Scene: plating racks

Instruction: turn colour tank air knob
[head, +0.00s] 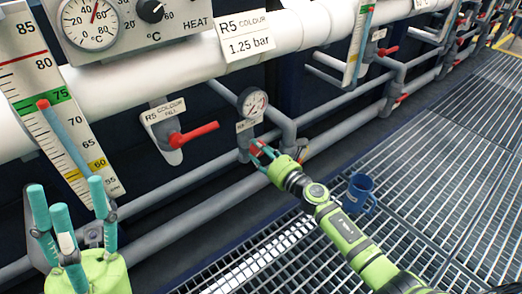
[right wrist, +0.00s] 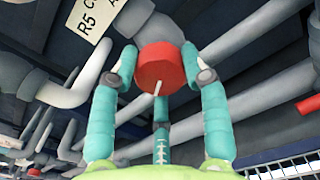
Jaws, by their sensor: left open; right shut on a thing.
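The red air knob (right wrist: 160,66) with a white pointer line sits on a grey pipe fitting, below a small round gauge (head: 252,103) and a small label (head: 249,124). In the head view the knob (head: 257,148) is partly hidden by my right gripper (head: 265,152). The right gripper's teal fingers close around the knob from both sides, as the right wrist view also shows. My left gripper (head: 70,225) is open and empty at the lower left, in front of the thermometer scale.
A red fill lever (head: 195,132) sticks out left of the gauge, under a sign reading R5 COLOUR FILL. A white sign (head: 245,42) reads R5 COLOUR 1.25 bar. A blue mug (head: 359,193) stands on the grating near my right forearm. Grey pipes run along the wall.

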